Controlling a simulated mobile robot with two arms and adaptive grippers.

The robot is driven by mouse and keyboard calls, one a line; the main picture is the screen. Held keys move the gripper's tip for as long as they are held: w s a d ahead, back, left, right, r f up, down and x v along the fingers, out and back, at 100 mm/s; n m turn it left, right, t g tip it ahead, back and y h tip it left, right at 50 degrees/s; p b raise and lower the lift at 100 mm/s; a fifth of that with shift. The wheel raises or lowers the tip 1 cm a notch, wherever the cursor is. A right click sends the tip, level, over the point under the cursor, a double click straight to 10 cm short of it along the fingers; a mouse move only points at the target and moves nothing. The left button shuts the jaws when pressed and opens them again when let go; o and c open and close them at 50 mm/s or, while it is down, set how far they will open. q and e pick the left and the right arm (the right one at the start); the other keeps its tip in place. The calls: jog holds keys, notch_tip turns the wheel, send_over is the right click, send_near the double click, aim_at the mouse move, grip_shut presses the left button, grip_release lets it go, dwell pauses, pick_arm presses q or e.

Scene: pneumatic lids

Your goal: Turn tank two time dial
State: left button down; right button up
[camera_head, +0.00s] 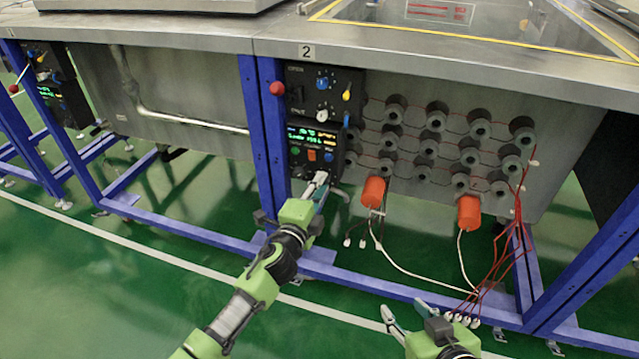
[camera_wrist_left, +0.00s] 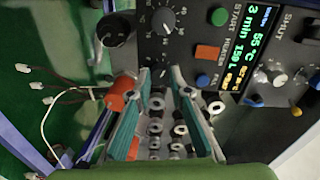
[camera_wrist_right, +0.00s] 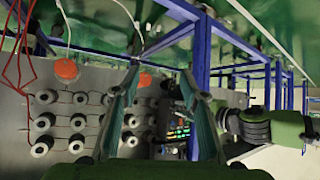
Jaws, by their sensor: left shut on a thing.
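The tank two control box (camera_head: 318,145) hangs on the blue frame under the "2" label (camera_head: 306,51). Its lit display (camera_wrist_left: 250,55) reads 3 min, 55 °C and 150 L. A black dial with a number scale (camera_wrist_left: 163,20) sits at the box's lower end, low on the box in the head view. My left gripper (camera_head: 322,178) reaches it, its two fingers (camera_wrist_left: 160,74) around a small dial there and shut on it; the contact is partly hidden. My right gripper (camera_head: 413,312) is open and empty, low in front of the tank; its fingers (camera_wrist_right: 160,70) are apart.
Rows of grey cylinders (camera_head: 433,122) and two orange caps (camera_head: 373,191) (camera_head: 468,212) with white cables are to the right. Red wires hang near the blue beam.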

pick_arm(q)
jog(key=shift+m, duration=1)
pick_arm(e)
jog(key=shift+s+d+f+g, duration=0.25)
jog(key=shift+s+f+g, duration=0.15)
jog(key=shift+s+f, duration=0.15)
jog(key=shift+s+d+f+g, duration=0.2)
jog(key=shift+s+f+g, duration=0.2)
jog(key=shift+s, duration=0.2)
pick_arm(q)
jog(key=c, duration=1.8)
grip_release()
jog(key=shift+c, duration=0.2)
jog(key=shift+s, duration=0.1)
jog(key=v, duration=1.1)
jog(key=shift+s, duration=0.4)
jog(key=shift+a, duration=0.1)
